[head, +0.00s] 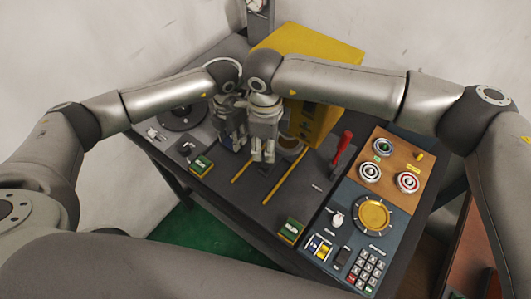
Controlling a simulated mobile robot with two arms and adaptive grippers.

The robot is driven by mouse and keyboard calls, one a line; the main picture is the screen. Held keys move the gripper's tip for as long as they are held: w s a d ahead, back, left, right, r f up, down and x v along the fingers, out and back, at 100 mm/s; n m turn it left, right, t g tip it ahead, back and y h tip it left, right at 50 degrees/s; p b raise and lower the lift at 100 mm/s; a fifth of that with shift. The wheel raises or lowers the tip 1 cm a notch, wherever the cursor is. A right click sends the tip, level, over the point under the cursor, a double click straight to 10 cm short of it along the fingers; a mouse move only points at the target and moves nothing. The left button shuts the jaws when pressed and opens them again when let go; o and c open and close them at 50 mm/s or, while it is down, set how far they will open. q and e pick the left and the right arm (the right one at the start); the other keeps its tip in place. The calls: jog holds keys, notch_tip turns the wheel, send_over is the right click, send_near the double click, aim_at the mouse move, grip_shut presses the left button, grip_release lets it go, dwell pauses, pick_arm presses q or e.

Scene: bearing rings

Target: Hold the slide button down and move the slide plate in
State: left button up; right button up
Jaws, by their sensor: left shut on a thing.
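My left gripper (233,145) points down over the dark bench, left of the two yellow strips. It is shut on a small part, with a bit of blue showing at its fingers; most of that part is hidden. My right gripper (263,157) points down close beside it, to the right, between the upper ends of the yellow strips. Its fingertips show, but their opening is too small to judge. I cannot clearly make out the slide plate or the slide button; the grippers cover the area in front of the yellow machine (338,125).
A red lever (342,148) stands right of the grippers. A panel with a yellow dial (373,215) and a keypad (367,270) is at the right. Small green displays (201,165) sit on the bench (240,205). The bench front is mostly clear.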

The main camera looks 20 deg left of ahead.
pick_arm(q)
jog(key=shift+w+r, duration=0.1)
pick_arm(e)
jog(key=shift+r, duration=1.55)
pick_arm(q)
jog(key=o, duration=1.1)
jog(key=shift+c, duration=0.2)
notch_tip(320, 180, up, 12)
pick_arm(e)
jog(key=shift+s, duration=0.1)
pick_arm(q)
notch_tip(320, 180, up, 6)
jog(key=p, duration=0.3)
pick_arm(e)
notch_tip(320, 180, up, 4)
jog(key=shift+f, duration=0.25)
